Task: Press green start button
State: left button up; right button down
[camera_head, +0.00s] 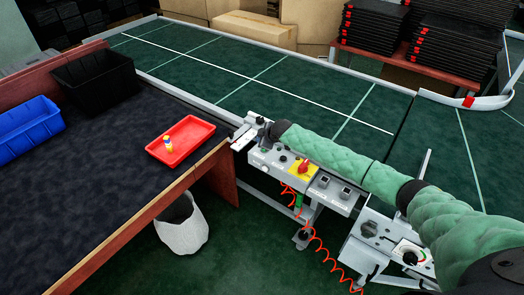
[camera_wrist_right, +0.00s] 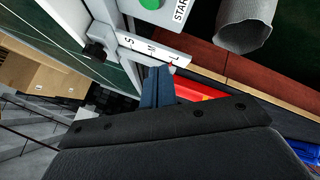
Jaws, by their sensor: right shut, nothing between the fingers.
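The green start button (camera_wrist_right: 151,3) shows at the top edge of the right wrist view, partly cut off, beside a white START label (camera_wrist_right: 181,9). In the head view I cannot pick out the button clearly on the grey control panel (camera_head: 335,196), which my right arm partly covers. My right gripper (camera_head: 243,134) is at the panel's left end, near the conveyor rail. In the right wrist view its dark blue fingers (camera_wrist_right: 158,85) are together and empty, apart from the green button in the picture. My left gripper is not in view.
A yellow plate with a red knob (camera_head: 303,168) sits on the panel. A red tray (camera_head: 201,124) holding a small bottle (camera_head: 168,143), a black bin (camera_head: 97,80) and a blue bin (camera_head: 28,128) stand on the left table. A white basket (camera_head: 184,234) is below. The green conveyor (camera_head: 215,65) is bare.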

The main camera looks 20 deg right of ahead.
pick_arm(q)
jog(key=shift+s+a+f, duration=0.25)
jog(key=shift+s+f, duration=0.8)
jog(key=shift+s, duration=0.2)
pick_arm(e)
jog(key=w+d+r, duration=0.1)
jog(key=d, duration=0.1)
jog(key=w+d+r, duration=0.1)
jog(key=w+d, duration=0.1)
jog(key=shift+w+r, duration=0.1)
jog(key=shift+w, duration=0.1)
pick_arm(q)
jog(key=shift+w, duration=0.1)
pick_arm(e)
notch_tip(320, 180, down, 4)
jog(key=b, duration=0.2)
jog(key=shift+b, duration=0.3)
notch_tip(320, 180, down, 4)
jog(key=shift+f+b, duration=0.1)
jog(key=shift+b, duration=1.15)
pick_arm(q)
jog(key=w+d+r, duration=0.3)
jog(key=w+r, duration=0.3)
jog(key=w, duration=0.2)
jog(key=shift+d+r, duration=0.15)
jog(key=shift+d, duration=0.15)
pick_arm(e)
jog(key=shift+f, duration=0.3)
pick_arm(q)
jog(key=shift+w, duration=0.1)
